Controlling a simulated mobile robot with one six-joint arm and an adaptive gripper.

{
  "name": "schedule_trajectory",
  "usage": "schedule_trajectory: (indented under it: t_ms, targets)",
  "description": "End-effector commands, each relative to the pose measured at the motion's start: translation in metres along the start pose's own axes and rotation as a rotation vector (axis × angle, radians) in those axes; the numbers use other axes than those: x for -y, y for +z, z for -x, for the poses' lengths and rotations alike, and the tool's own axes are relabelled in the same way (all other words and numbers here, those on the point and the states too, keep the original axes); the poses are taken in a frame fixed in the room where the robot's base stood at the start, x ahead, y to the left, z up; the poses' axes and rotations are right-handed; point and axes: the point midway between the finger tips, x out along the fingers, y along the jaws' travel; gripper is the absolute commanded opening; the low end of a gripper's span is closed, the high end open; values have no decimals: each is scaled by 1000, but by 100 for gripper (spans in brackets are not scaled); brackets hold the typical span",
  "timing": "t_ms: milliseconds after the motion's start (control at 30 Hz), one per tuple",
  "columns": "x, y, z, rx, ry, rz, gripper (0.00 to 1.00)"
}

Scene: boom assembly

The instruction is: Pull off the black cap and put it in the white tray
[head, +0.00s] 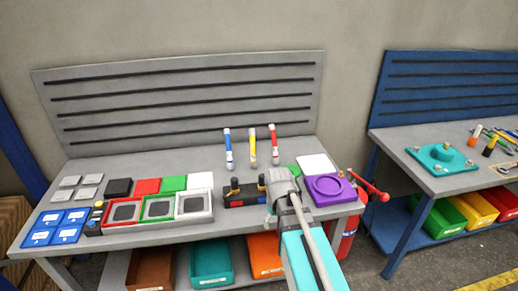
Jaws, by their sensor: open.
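A long black block (246,196) lies near the front edge of the grey table, with small upright fittings on top. The fitting at its left end (234,186) looks dark and brassy, and a reddish one (261,181) is further right. Which of them carries the black cap is too small to tell. The white tray (209,215) is a white-rimmed frame with a dark middle, left of the block. My gripper (275,194) is over the block's right end and hides it. It is open; its fingertips are hard to make out, and nothing shows held.
Red- and green-rimmed trays (106,226) (145,214) stand left of the white one. A purple fixture (343,199) is close on the right of my gripper. Upright tools (252,148) stand behind the block. Blue cards (75,216) lie far left.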

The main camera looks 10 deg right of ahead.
Motion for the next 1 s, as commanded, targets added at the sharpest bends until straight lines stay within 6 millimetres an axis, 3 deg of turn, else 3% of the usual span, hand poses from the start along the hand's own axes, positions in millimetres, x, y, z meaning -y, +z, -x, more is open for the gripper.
schedule_trajectory:
  t_ms: [33,600,800,1000]
  targets:
    - [-6,-20,15,0,0,65,86]
    - [-53,-174,102,-1,0,932,86]
    - [-64,-210,120,-1,0,1157,86]
    - [-68,-224,126,-1,0,1257,86]
